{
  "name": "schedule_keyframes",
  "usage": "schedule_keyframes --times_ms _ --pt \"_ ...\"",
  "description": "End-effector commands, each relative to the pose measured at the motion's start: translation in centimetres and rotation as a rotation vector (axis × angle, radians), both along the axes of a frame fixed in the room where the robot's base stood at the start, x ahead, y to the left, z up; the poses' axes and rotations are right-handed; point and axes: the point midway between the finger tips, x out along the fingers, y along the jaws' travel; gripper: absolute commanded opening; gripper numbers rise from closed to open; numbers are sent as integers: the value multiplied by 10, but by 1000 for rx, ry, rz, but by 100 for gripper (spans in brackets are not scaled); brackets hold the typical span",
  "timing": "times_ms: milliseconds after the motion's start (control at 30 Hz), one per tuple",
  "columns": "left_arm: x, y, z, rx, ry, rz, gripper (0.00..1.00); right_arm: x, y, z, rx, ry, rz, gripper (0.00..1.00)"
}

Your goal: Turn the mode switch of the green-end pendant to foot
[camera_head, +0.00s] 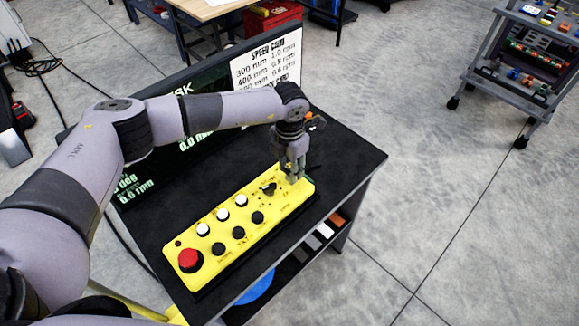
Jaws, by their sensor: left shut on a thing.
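The yellow pendant (226,246) lies on the black table top, slanting from lower left to upper right, with a thin green edge at its upper right end. It carries a red button (190,260), white and black buttons, and a black knob (268,188) beside the gripper. My left gripper (293,178) points down at the upper right end of the pendant, shut on the mode switch. The fingers hide the switch, so its setting cannot be read. My right gripper is not in view.
A dark screen with a white speed card (268,62) stands behind the pendant. The black table (350,160) is bare to the right of the gripper. A blue round thing (256,289) shows below the table top. A grey cart (520,75) stands at the far right.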

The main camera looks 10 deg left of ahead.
Motion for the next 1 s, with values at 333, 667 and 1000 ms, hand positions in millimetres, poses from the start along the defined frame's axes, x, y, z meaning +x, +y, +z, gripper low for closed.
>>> schedule_keyframes --times_ms 333,667,1000 --pt "0 0 0 1 -1 -2 5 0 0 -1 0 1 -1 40" --pt "1 0 -4 0 -2 -106 5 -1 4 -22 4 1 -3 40" --pt "1 0 -6 0 -5 -394 5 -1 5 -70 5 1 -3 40"
